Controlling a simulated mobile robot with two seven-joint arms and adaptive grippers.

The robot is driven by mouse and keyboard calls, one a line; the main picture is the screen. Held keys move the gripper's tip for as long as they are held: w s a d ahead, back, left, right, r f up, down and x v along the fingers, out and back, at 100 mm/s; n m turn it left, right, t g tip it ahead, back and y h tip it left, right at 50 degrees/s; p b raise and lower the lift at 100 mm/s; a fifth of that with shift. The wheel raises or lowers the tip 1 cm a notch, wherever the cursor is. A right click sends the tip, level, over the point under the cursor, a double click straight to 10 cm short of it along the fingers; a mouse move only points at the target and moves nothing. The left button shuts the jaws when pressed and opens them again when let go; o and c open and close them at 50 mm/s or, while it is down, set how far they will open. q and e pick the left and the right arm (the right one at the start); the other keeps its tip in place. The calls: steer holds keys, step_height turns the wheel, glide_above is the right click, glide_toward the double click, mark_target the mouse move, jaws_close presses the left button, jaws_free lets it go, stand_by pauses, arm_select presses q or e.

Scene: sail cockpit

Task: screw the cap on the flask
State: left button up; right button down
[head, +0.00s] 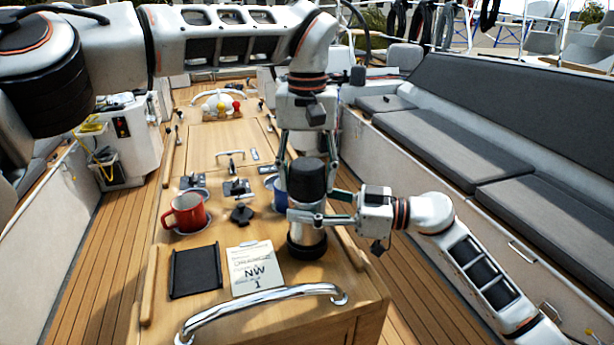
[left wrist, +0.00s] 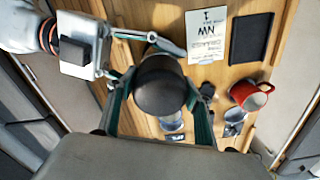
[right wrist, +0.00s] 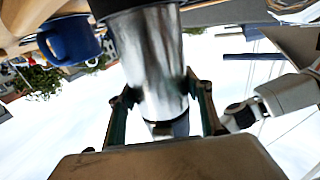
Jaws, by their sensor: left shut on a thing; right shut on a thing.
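The steel flask (head: 308,230) stands upright near the front right of the wooden table, its dark base at or just above the top; I cannot tell which. The black cap (head: 307,180) is on its upper end; it also shows in the left wrist view (left wrist: 161,85). Whether the threads are engaged is hidden. My left gripper (head: 307,172) comes from above, with its fingers shut on either side of the cap. My right gripper (head: 312,217) comes from the right, shut on the flask's body, which shows in the right wrist view (right wrist: 158,65).
A red mug (head: 186,212) and a dark tray (head: 195,271) are to the left. A note card (head: 256,268) lies beside the tray. A blue mug (head: 279,196) stands close behind the flask. A steel rail (head: 262,300) runs along the front edge.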

mark_target(307, 163)
stand_by(0.3)
arm_select(q)
steer(key=o, duration=1.2)
steer(key=shift+r, duration=2.3)
steer(key=shift+c, duration=0.4)
